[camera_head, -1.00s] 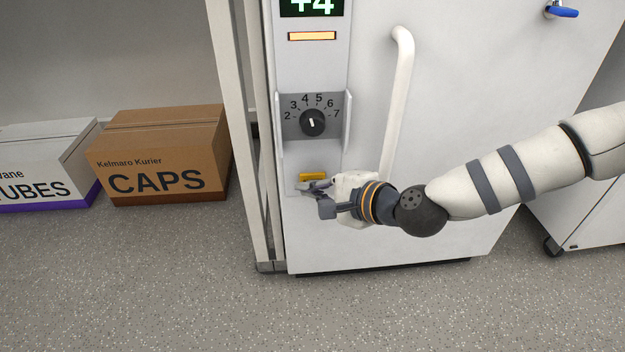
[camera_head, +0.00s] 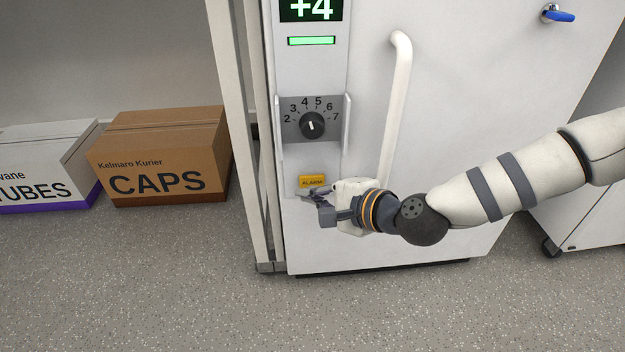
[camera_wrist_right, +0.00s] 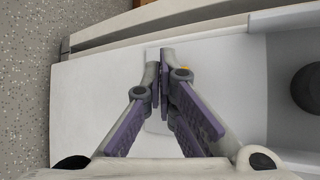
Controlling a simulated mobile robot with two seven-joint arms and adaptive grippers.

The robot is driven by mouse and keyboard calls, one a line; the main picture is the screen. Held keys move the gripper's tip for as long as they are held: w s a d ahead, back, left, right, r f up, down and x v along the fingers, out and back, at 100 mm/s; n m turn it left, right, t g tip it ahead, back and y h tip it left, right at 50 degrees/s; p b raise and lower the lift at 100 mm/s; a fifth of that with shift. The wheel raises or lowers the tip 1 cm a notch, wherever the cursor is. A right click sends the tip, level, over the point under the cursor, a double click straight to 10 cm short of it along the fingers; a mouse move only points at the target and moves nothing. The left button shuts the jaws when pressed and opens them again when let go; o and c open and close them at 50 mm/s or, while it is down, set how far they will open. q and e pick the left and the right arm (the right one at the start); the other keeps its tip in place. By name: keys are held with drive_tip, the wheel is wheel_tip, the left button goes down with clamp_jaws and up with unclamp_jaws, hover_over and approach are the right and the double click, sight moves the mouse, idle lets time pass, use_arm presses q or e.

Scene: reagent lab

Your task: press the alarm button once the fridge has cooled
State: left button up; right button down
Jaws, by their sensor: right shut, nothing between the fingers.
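The white fridge (camera_head: 450,130) fills the middle of the head view. Its display (camera_head: 311,9) reads +4, and the indicator bar (camera_head: 311,41) below is lit green. The black dial (camera_head: 312,124) points roughly up, between 4 and 5. A yellow plate marked ALARM (camera_head: 312,182) sits low on the panel. My right gripper (camera_head: 308,193) is shut and empty, its fingertips just below the plate at the panel. I cannot tell whether they touch it, and they hide what lies behind them. The wrist view shows the shut fingers (camera_wrist_right: 160,65). My left gripper is out of view.
The white door handle (camera_head: 397,110) stands out right of the panel, above my right wrist. A brown CAPS box (camera_head: 160,150) and a white TUBES box (camera_head: 45,165) are at left. A blue-handled tap (camera_head: 560,15) is at upper right. The speckled floor in front is clear.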

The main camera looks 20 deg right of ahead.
drive_tip(key=s+p, duration=0.1)
drive_tip(key=s, duration=0.1)
drive_tip(key=s+a, duration=0.1)
drive_tip(key=s, duration=0.2)
drive_tip(key=shift+a+p, duration=0.2)
drive_tip(key=shift+p, duration=0.2)
idle(0.6)
